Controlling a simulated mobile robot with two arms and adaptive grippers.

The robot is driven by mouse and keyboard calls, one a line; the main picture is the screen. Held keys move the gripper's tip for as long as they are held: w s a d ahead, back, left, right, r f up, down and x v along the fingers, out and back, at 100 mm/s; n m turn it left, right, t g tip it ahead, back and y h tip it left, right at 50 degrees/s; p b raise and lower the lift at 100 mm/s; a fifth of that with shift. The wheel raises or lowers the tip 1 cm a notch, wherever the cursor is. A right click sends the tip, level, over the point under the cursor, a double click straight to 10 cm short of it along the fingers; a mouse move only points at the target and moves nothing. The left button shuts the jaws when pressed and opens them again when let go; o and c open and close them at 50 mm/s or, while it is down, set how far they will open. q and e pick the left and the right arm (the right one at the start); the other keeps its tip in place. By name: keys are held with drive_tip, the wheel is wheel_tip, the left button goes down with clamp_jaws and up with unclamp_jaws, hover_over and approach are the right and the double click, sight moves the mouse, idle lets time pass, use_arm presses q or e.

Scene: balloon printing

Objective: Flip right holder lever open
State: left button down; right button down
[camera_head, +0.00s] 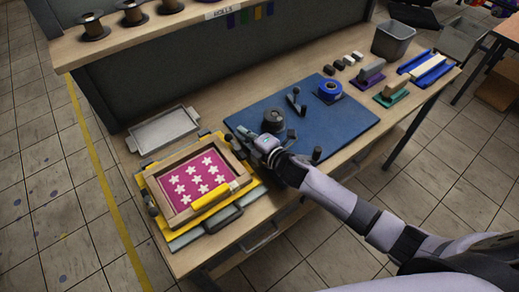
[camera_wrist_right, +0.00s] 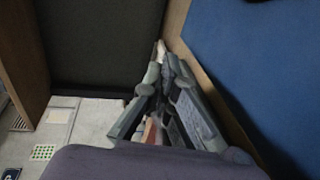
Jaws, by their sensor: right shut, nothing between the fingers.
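The printing screen (camera_head: 166,196) is a wooden frame with a pink mesh and white stars, lying on a yellow base (camera_head: 258,188). A dark holder (camera_head: 149,203) shows at its left side. My right gripper (camera_head: 233,130) is at the far right corner of the frame, by the right holder; fingers and dark holder parts overlap there, so the lever's position and any contact are unclear. In the right wrist view the right gripper's fingers (camera_wrist_right: 160,55) come together, with nothing seen between them. My left gripper is not in view.
A blue mat (camera_head: 345,125) holds a dark round pot (camera_head: 273,121), a blue tape roll (camera_head: 330,90) and small dark parts. A grey tray (camera_head: 163,131) lies behind the screen. A grey bin (camera_head: 393,40) and colored squeegees stand at the right. A raised shelf (camera_head: 160,32) runs along the back.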

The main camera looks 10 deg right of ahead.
drive_tip(key=v, duration=1.1)
drive_tip(key=shift+s+d+r, duration=0.1)
drive_tip(key=shift+s+d, duration=0.05)
drive_tip(key=shift+s, duration=0.2)
